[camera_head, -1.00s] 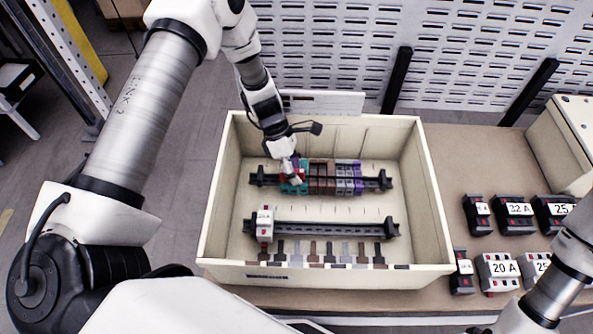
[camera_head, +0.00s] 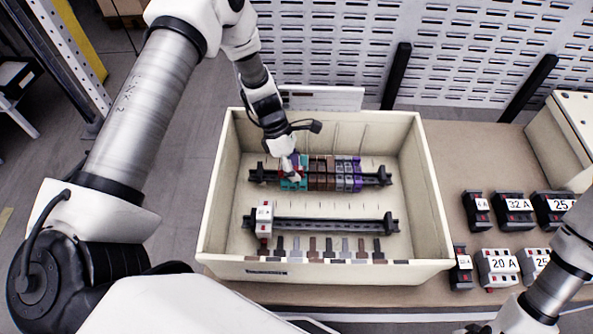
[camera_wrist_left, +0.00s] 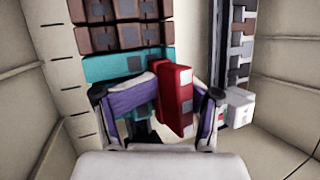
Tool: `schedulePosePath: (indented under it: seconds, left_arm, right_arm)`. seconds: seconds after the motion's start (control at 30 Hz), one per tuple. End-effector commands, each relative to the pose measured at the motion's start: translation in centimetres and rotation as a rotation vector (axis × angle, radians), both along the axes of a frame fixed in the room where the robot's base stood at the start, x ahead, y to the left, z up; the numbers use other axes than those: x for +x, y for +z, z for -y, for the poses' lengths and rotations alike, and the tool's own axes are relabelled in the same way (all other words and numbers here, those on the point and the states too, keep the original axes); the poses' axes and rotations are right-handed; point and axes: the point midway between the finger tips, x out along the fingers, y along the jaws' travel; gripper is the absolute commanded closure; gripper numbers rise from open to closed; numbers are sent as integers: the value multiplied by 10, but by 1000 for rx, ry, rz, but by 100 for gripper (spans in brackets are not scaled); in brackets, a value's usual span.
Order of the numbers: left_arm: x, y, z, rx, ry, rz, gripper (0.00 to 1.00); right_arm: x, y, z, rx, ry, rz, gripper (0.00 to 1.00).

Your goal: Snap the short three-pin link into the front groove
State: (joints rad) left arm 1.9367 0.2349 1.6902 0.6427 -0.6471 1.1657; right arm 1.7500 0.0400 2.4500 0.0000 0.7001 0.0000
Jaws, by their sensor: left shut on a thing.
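My left gripper (camera_head: 290,168) is at the left end of the row of terminal blocks on the rear rail, over the teal blocks (camera_head: 293,183). In the left wrist view, my left gripper (camera_wrist_left: 160,108) is shut on a red link (camera_wrist_left: 175,98), which stands up between the fingers, beside the teal blocks (camera_wrist_left: 100,68). The link's pins and the front groove are hidden under the link and fingers, so I cannot tell whether it is seated. My right gripper is outside the view.
The cream box (camera_head: 435,205) has high walls around the work. Brown blocks (camera_head: 322,175) adjoin the teal ones. The front rail (camera_head: 330,226) carries one white-and-red device (camera_head: 263,220) at its left end. Several breakers (camera_head: 497,265) stand on the table at right.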

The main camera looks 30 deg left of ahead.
Motion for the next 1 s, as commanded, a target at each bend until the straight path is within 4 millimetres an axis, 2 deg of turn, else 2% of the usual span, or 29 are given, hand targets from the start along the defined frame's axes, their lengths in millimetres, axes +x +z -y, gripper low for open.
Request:
schedulePosePath:
  seconds: [0.03, 0.33, 0.37, 0.4, 0.47, 0.5, 0.87, 1.0]
  left_arm:
    - [-2, -5, -1, 4, 0, -3, 82]
    - [-2, -5, -1, 5, 0, -2, 82]
    - [-2, -5, -1, 5, 0, -2, 46]
    - [-2, -5, -1, 5, 0, -2, 32]
    - [-1, -4, -1, 5, -1, -1, 11]
    - [-1, -4, -1, 4, 0, -1, 5]
    - [0, 1, -2, 2, 0, 1, 5]
    - [4, 16, -10, 0, 3, 3, 5]
  right_arm:
    - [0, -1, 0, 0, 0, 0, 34]
    - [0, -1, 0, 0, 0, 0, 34]
    - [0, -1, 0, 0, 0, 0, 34]
    - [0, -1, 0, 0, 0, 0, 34]
    - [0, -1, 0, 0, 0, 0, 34]
    - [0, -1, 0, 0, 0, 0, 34]
    - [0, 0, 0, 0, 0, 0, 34]
    - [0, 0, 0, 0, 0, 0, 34]
